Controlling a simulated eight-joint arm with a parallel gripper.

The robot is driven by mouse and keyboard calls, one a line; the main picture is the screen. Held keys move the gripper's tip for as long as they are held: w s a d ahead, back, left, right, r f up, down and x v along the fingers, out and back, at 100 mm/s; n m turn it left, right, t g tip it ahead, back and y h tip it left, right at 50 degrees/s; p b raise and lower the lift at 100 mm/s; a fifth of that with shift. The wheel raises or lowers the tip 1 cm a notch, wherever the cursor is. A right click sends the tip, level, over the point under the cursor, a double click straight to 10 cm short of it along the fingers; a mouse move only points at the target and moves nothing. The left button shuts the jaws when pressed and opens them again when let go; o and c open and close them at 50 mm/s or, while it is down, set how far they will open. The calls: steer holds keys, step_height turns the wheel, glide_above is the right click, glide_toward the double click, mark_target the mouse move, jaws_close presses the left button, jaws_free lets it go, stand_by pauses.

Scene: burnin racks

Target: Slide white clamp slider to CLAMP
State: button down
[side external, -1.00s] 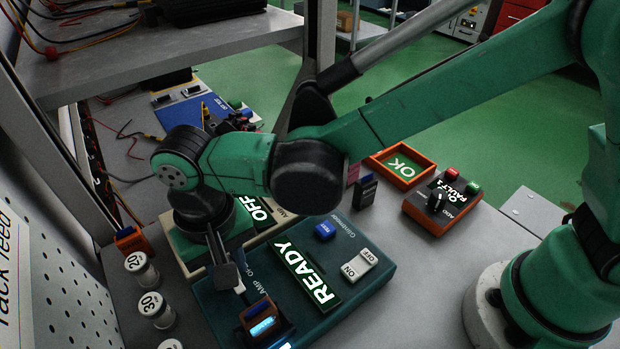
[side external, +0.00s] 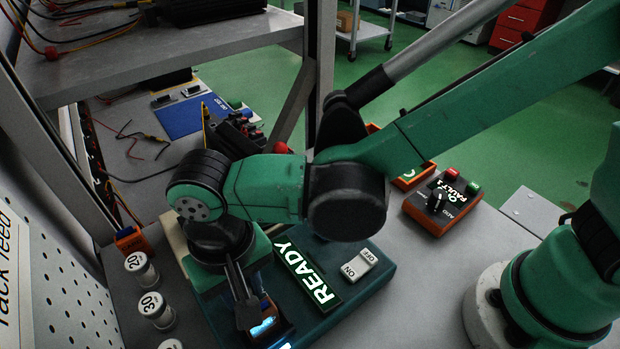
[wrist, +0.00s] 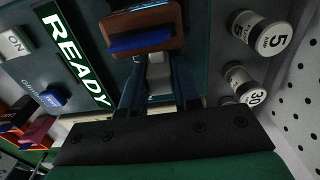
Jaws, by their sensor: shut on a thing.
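My gripper (wrist: 158,92) reaches down to the dark teal panel (side external: 335,313) with the lit READY sign (side external: 309,277). In the wrist view its two dark fingers stand either side of a small white piece (wrist: 158,74), which looks like the white clamp slider, and are shut on it. An orange-brown block with a blue part (wrist: 141,34) sits just beyond the fingertips. In the side view the fingers (side external: 248,312) come down close beside this block, which has a lit blue window (side external: 263,327). The slider is hidden there, and I cannot read a CLAMP label.
A white ON/OFF rocker (side external: 356,266) is on the panel right of READY. Several white-topped labelled cylinders (side external: 151,306) stand left of the panel. An orange-edged box marked FAULT (side external: 441,203) lies behind right. A rack post (side external: 318,70) stands behind my arm. Grey bench right of the panel is clear.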

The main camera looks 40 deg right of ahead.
steer(key=c, duration=0.6)
jaws_free()
steer(key=shift+s, duration=0.15)
steer(key=shift+c, duration=0.2)
steer(key=shift+r, duration=0.1)
steer(key=shift+r, duration=2.75)
steer(key=shift+d, duration=0.1)
steer(key=w+d+r+t, duration=0.1)
steer(key=d+t, duration=0.2)
steer(key=d, duration=1)
steer(key=w+d+r+t, duration=0.2)
steer(key=d+t, duration=0.2)
steer(key=d, duration=0.9)
steer(key=shift+d, duration=0.15)
